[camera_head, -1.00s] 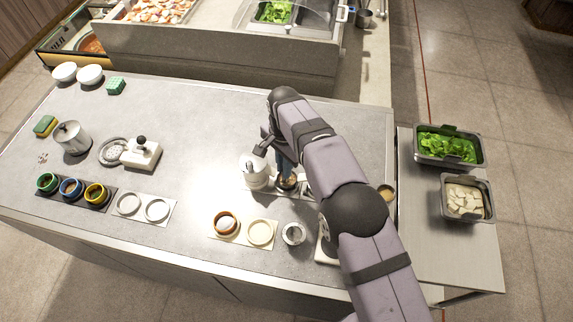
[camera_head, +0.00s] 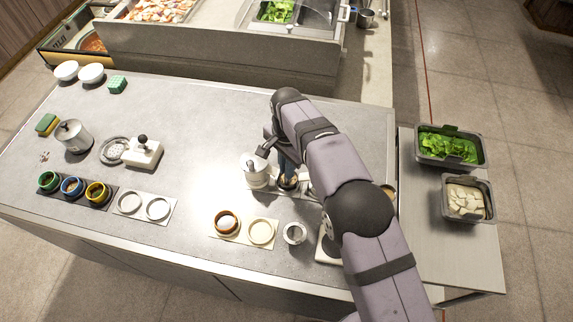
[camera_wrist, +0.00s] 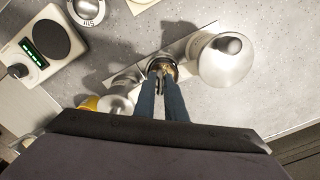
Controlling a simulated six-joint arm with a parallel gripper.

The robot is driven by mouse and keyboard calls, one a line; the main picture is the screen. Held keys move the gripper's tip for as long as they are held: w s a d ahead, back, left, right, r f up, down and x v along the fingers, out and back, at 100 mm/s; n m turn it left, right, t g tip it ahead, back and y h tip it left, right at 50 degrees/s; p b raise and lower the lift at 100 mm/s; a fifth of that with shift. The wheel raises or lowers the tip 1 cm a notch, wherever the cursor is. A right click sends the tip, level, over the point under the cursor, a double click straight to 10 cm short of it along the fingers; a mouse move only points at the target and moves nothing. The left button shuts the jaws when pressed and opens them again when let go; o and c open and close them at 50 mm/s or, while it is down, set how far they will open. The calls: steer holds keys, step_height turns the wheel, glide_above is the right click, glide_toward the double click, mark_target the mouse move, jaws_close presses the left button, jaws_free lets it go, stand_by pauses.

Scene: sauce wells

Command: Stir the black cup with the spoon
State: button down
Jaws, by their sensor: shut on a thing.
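The black cup (camera_head: 290,186) stands in a pale holder plate, partly hidden by my gripper (camera_head: 287,172). In the wrist view the dark round cup (camera_wrist: 168,56) lies just beyond my fingertips, with brownish contents showing. My gripper (camera_wrist: 162,78) has two blue fingers close together over the cup. It is shut on a thin grey spoon (camera_wrist: 160,80) that points down at the cup mouth. The spoon's lower end is hidden, so I cannot tell how deep it is.
A lidded steel pot (camera_wrist: 226,62) stands close beside the cup; it also shows in the head view (camera_head: 256,172). A white scale (camera_wrist: 30,65) with a green display is at upper left of the wrist view. A small steel cup (camera_head: 294,233) stands nearer the counter's front edge.

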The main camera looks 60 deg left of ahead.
steer(key=shift+w+a, duration=0.25)
steer(key=shift+r, duration=0.1)
stand_by(0.3)
steer(key=shift+r+p, duration=1.25)
steer(key=shift+r, duration=0.6)
